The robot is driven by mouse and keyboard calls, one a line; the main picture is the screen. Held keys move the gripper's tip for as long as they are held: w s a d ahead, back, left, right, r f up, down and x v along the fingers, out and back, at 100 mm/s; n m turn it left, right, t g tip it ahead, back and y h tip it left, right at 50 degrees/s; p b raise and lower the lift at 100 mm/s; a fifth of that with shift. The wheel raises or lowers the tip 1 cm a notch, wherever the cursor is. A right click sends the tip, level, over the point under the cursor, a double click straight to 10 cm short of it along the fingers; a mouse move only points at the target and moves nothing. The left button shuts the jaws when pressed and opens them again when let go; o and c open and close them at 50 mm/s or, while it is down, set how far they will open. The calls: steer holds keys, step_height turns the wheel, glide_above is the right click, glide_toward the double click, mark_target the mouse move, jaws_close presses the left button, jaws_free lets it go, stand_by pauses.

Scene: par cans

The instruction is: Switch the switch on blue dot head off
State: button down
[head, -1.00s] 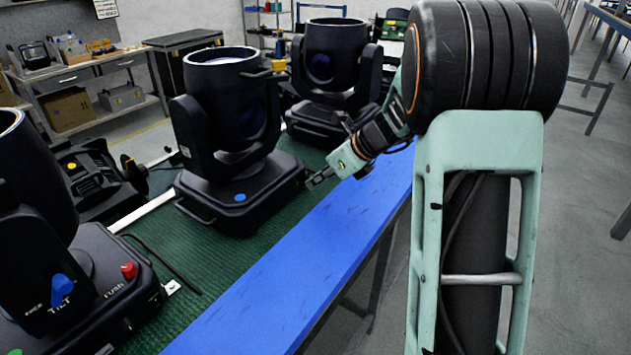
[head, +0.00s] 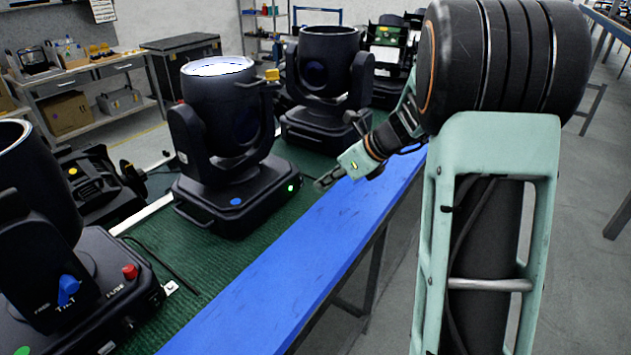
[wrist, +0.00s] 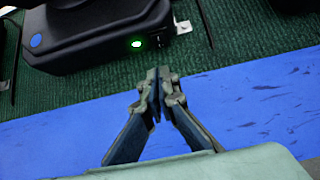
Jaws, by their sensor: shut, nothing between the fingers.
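The blue dot head (head: 222,130) is a black moving-head lamp standing upright on the green mat, with a blue dot (head: 235,202) on its base. Its lens top is bright white. A green light (head: 291,188) glows on the base's side; it also shows in the wrist view (wrist: 136,43). Just right of that light, a small dark switch (wrist: 158,41) shows in the wrist view; its position is too small to tell. My gripper (head: 322,183) is shut and empty, apart from the base, over the blue table edge; its fingertips also show in the wrist view (wrist: 155,82).
Another black head (head: 328,90) stands behind. A nearer head (head: 70,270) with a red knob and a blue tilt lever stands at front left. The blue table edge (head: 290,275) is clear. A cable lies on the green mat (head: 190,262).

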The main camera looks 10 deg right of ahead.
steer(key=v, duration=0.8)
steer(key=shift+w+r, duration=0.15)
steer(key=shift+r, duration=0.45)
steer(key=shift+r+p, duration=0.1)
steer(key=shift+p, duration=0.2)
